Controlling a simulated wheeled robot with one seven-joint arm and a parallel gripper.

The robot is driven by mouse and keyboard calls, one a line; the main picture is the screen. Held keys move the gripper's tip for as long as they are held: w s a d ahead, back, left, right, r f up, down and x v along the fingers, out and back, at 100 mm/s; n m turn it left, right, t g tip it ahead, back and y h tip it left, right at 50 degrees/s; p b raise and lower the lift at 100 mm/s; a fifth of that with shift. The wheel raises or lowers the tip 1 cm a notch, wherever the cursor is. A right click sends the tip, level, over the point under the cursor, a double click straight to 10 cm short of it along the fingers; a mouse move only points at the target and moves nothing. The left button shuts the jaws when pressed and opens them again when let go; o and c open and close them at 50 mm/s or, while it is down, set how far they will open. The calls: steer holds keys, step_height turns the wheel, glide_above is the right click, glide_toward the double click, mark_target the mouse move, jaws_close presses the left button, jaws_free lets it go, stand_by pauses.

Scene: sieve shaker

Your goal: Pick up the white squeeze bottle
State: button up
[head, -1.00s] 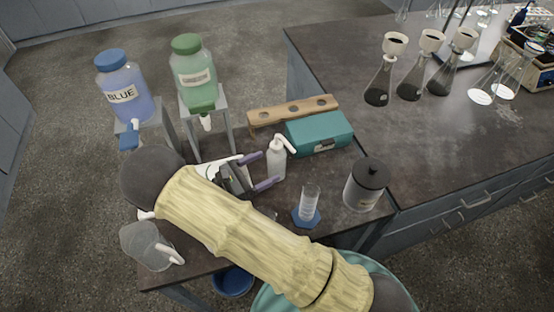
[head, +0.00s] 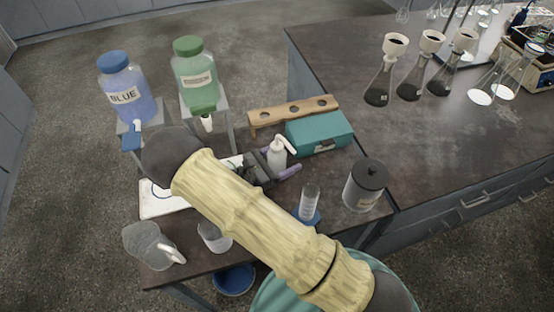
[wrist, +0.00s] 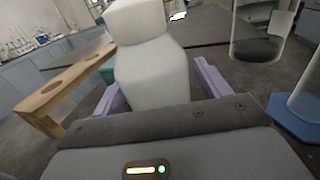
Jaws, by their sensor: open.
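The white squeeze bottle (head: 277,157) stands upright on the bench, its angled white nozzle at the top. My gripper (head: 279,164) is open, with its two purple fingers on either side of the bottle. In the wrist view the bottle (wrist: 152,65) fills the middle, between the fingers of the gripper (wrist: 158,90). The finger on the left is close to the bottle's side, and a gap shows at the finger on the right. The bottle's base is hidden behind the gripper body.
A teal box (head: 320,134) and a wooden rack (head: 293,112) stand just behind the bottle. A graduated cylinder (head: 309,200) and a grey canister (head: 365,185) stand to the right. Blue (head: 125,88) and green (head: 195,78) jugs stand on the left.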

stand_by(0.4)
steer(key=c, duration=0.7)
steer(key=shift+r, duration=0.1)
step_height(320, 180, up, 10)
steer(key=shift+f, duration=0.1)
stand_by(0.7)
